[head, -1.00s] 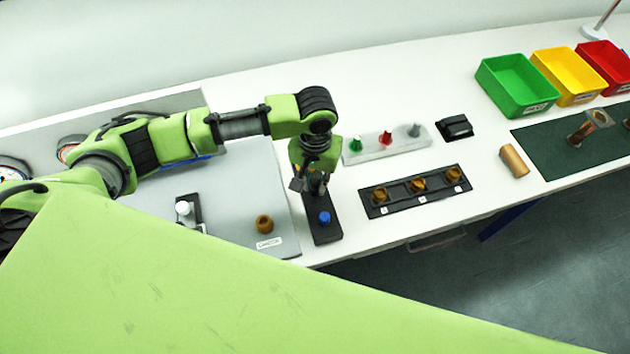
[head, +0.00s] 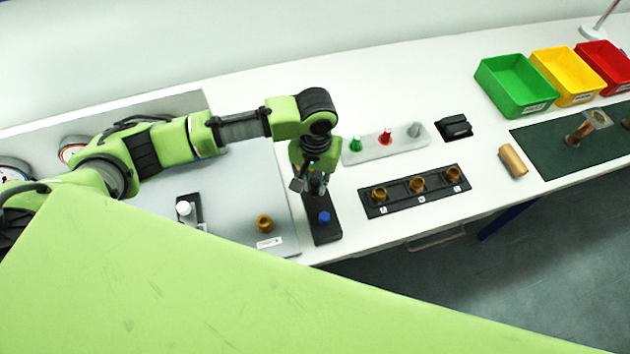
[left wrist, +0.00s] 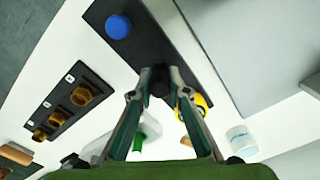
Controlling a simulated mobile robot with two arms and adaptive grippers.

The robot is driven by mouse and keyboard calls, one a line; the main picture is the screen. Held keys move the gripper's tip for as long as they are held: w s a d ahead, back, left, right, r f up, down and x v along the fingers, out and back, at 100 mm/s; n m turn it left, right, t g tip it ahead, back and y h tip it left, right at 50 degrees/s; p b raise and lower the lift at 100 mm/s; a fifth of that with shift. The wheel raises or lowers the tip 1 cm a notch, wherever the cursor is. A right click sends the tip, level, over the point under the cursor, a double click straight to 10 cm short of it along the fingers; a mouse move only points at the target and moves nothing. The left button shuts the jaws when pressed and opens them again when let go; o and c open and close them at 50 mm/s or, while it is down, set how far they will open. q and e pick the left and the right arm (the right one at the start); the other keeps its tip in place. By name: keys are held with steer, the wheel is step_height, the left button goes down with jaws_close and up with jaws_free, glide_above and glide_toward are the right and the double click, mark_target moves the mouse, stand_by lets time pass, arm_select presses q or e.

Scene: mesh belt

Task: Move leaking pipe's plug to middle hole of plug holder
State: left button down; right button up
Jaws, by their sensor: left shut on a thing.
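The plug holder is a black strip (head: 325,232) on the table, with a blue plug (head: 324,217) in its near end. In the left wrist view, a yellow plug (left wrist: 195,105) shows at the strip's other end, behind the fingers. My left gripper (head: 317,186) is over the strip's middle. Its fingertips (left wrist: 158,80) are shut on a small dark plug (left wrist: 159,88), mostly hidden by the fingers. I cannot tell whether this plug sits in the middle hole. A black rack (head: 400,207) to the right holds three brass pipe ends (head: 417,184). My right gripper is not in view.
A pale tray (head: 360,158) holds green, red and grey pieces. A black block (head: 454,128), a brass cylinder (head: 513,160) and green, yellow and red bins stand farther right. A grey panel (head: 235,195) with a brass fitting (head: 264,223) lies left of the strip.

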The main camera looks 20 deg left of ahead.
mark_target(315, 182)
arm_select(q)
steer(key=shift+f, duration=0.95)
steer(key=c, duration=1.8)
jaws_free()
steer(key=shift+c, duration=0.2)
step_height(315, 182, up, 12)
steer(key=shift+r, duration=0.1)
